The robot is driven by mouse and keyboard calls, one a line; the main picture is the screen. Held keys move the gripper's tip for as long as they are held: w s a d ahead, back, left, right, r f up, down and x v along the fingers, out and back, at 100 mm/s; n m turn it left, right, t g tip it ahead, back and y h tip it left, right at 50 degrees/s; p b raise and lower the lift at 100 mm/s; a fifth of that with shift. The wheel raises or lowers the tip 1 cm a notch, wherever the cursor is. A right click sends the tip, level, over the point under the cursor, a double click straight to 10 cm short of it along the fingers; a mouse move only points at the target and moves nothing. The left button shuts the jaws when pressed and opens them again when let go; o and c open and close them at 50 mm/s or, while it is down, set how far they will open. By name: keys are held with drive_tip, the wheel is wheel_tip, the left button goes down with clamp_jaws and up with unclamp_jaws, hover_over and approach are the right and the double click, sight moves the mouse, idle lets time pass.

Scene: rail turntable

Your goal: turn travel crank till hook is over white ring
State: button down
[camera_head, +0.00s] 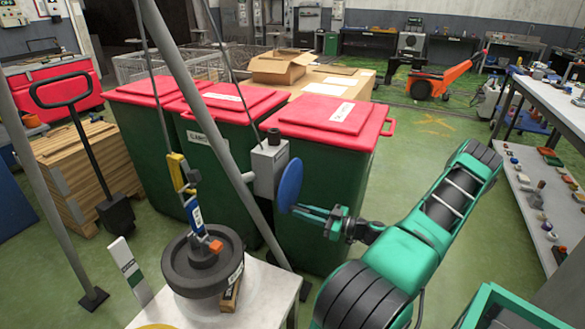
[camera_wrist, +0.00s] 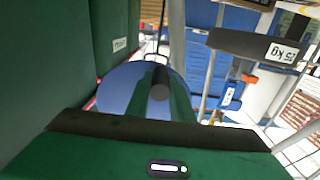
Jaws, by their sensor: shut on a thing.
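The travel crank is a blue disc (camera_head: 290,185) on the side of a grey box (camera_head: 266,166) on a slanted grey leg. My gripper (camera_head: 305,211) is at the disc's lower right edge, shut on its dark round knob (camera_wrist: 160,83), which shows between the fingers in the wrist view in front of the blue disc (camera_wrist: 116,84). I cannot make out a white ring.
The weight sits on a white table (camera_head: 262,300) at the front. Green bins with red lids (camera_head: 335,118) stand close behind the crank. Grey legs rise around the hanging line. A shelf (camera_head: 540,190) with small items is at the right.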

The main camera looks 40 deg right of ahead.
drive_tip(key=shift+a, duration=0.15)
drive_tip(key=shift+w+d+f, duration=0.15)
drive_tip(key=shift+w+d, duration=0.05)
drive_tip(key=shift+d, duration=0.3)
drive_tip(key=shift+w+d+f, duration=0.1)
drive_tip(key=shift+w+d, duration=0.05)
drive_tip(key=shift+d, duration=0.35)
drive_tip(key=c, duration=1.4)
unclamp_jaws()
drive_tip(key=shift+o, duration=0.2)
drive_tip(key=v, duration=0.8)
